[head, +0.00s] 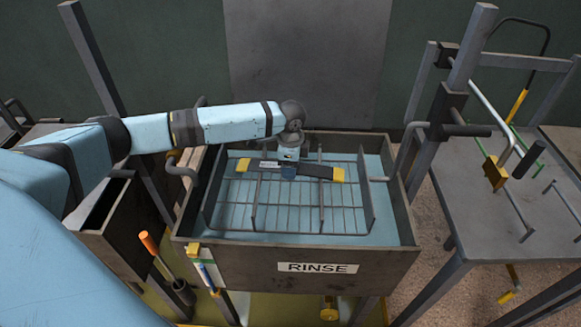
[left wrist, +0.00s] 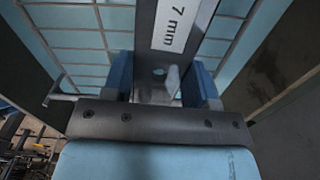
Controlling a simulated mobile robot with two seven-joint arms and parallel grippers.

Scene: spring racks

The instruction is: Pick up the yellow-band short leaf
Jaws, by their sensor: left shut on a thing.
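The yellow-band short leaf (head: 318,171) is a dark flat bar with a yellow band at each end and a white label left of its middle. It lies across the wire rack in the rinse tank, or just above it; I cannot tell which. My left gripper (head: 289,172) reaches down from above at the leaf's middle. In the left wrist view the blue fingers (left wrist: 164,85) are shut on the two sides of the leaf (left wrist: 183,25), whose label reads "7 mm". My right gripper is not in view.
Upright dividers rise from the rack near the leaf. A grey table (head: 485,215) with a metal frame and rods stands at right. An orange-handled tool (head: 150,243) stands at lower left.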

